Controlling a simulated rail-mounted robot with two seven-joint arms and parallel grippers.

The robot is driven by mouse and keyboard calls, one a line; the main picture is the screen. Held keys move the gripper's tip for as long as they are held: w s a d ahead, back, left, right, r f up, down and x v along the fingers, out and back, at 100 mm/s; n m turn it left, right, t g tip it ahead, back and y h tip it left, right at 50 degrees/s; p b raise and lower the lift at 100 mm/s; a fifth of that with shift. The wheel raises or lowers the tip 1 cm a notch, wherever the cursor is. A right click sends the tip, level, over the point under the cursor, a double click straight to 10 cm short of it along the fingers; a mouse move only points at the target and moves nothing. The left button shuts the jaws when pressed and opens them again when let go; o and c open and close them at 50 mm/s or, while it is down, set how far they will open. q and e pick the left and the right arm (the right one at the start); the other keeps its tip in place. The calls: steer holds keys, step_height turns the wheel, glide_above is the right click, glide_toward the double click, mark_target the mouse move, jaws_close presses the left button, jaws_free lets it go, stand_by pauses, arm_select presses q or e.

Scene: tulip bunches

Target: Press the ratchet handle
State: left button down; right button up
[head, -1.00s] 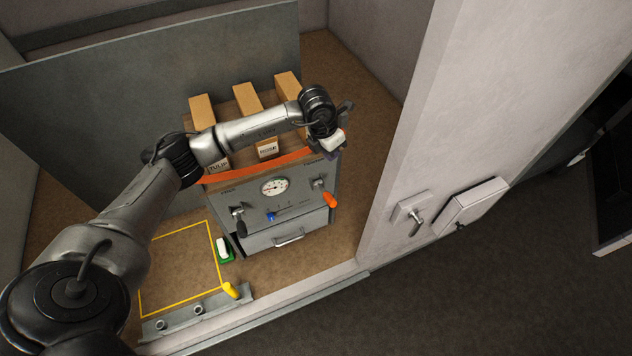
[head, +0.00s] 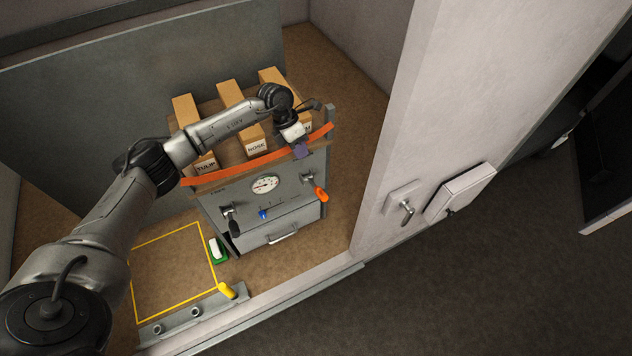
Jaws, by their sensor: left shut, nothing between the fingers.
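A grey machine cabinet (head: 219,199) has a round dial (head: 265,184) on its front. A lever with an orange grip (head: 321,194) is on the right of the front, and a lever with a black grip (head: 234,228) is on the left. I cannot tell for sure which one is the ratchet handle. An orange strap (head: 225,176) runs across the top in front of several labelled tan blocks. My left gripper (head: 301,151) is shut and empty, pointing down at the strap's right part, above and left of the orange lever. I cannot tell whether it touches the strap. My right gripper is out of view.
A small blue knob (head: 264,214) and a drawer handle (head: 283,237) are on the front. A yellow outlined floor area (head: 170,237), a green-and-white item (head: 216,250) and a rail with a yellow grip (head: 227,290) lie left. A pale wall (head: 420,110) stands right.

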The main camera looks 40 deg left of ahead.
mark_target(320, 190)
arm_select(q)
steer(key=b+x, duration=0.5)
steer(key=x, duration=0.9)
steer(key=shift+b, duration=0.35)
